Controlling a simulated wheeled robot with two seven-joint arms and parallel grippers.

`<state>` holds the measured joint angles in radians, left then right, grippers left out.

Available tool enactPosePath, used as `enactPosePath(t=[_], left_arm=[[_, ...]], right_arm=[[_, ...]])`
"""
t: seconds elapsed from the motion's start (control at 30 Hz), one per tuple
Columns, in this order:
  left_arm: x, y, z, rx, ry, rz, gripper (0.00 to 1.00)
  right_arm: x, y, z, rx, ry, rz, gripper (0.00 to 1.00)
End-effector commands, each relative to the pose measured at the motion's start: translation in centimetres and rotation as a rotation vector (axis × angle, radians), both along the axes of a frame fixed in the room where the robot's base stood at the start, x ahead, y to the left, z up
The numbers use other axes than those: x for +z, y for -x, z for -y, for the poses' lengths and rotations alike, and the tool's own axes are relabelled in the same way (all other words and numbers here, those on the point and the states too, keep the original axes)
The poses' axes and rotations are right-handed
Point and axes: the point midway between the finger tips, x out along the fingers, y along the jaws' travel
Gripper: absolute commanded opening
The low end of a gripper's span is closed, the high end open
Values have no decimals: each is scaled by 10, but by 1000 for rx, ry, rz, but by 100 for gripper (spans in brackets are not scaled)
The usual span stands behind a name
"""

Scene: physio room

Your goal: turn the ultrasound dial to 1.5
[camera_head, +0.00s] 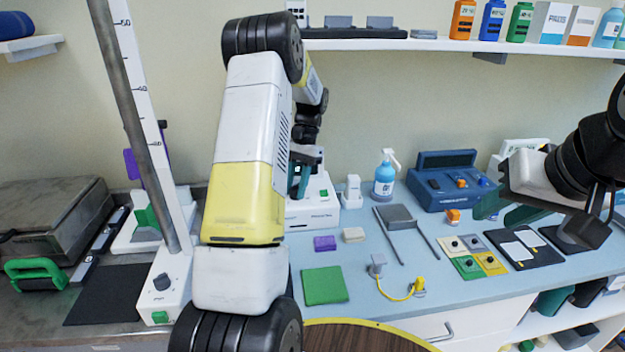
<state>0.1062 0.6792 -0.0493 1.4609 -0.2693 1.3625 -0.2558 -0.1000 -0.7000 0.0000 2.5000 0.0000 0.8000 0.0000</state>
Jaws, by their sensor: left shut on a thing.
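The ultrasound unit (318,207) is a white box with a green button, standing at the back of the blue counter, left of centre. My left arm reaches over to it from the left and hides its left part. My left gripper (300,180), with teal fingers, is at the front of the unit and shut on its dial. The dial is hidden by the fingers, and I cannot read its setting. My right gripper (507,207) is open and empty, above the right part of the counter.
A green cloth (325,285), a yellow cable (398,297) and coloured square pads (468,266) lie in front. A wall shelf (420,44) runs above.

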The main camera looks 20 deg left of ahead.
Motion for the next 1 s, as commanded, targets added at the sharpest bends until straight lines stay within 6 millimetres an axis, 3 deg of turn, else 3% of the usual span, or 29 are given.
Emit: enactPosePath(t=[0.73, 0.77, 0.8, 0.87, 1.0], left_arm=[[0, 0, 0, -95, -1, 2, 0], [0, -1, 0, -95, -1, 2, 33], [0, 0, 0, -95, -1, 2, 40], [0, 0, 0, -95, -1, 1, 52], [0, 0, 0, -95, -1, 1, 52]], right_arm=[[0, 0, 0, 0, 0, 0, 36], [0, 0, 0, 0, 0, 0, 36], [0, 0, 0, 0, 0, 0, 36], [0, 0, 0, 0, 0, 0, 36], [0, 0, 0, 0, 0, 0, 36]])
